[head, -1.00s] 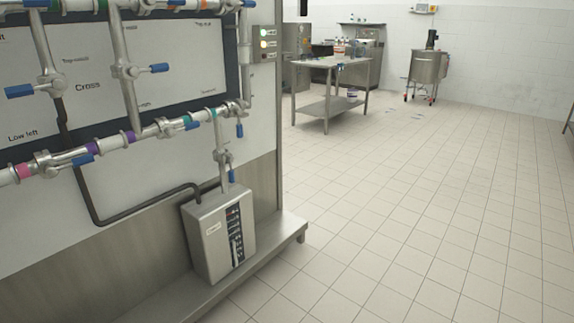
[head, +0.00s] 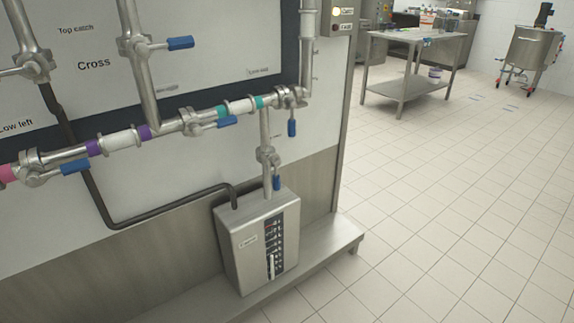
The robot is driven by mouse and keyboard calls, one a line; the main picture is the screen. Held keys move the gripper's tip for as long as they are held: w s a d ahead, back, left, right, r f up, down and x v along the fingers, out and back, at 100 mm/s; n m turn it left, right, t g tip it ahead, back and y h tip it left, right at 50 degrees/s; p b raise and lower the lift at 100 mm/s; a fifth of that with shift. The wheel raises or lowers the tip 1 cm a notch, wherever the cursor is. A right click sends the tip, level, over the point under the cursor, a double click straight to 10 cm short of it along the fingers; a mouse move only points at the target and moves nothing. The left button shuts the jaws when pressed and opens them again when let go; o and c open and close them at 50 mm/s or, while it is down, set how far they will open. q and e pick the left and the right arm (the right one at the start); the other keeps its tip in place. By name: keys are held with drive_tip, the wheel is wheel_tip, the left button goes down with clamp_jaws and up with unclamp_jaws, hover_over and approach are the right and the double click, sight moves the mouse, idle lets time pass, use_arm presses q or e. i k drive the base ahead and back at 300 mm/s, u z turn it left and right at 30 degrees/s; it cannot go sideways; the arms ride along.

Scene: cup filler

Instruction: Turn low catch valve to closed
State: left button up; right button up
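A wall panel (head: 200,85) carries steel pipes and several valves with blue lever handles. A valve at the right end of the lower pipe has a handle (head: 292,128) pointing down. Below it, a valve on the short vertical pipe has a handle (head: 277,183) also pointing down. Other lower-pipe handles (head: 222,122) and (head: 76,167) lie roughly along the pipe. An upper handle (head: 181,43) points right. Labels "Top catch", "Cross" and "Low left" are readable; a small one (head: 265,72) at the panel's lower right is too small to read. Neither gripper is in view.
A steel box (head: 258,240) with a dark control strip stands on the low steel ledge (head: 335,236) that juts out below the panel. A steel table (head: 415,36) and a wheeled tank (head: 532,46) stand farther back right. The tiled floor (head: 450,200) on the right is clear.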

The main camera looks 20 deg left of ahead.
sight(276, 175)
drive_tip(key=u, duration=0.7)
drive_tip(key=i, duration=1.1)
drive_tip(key=u, duration=0.9)
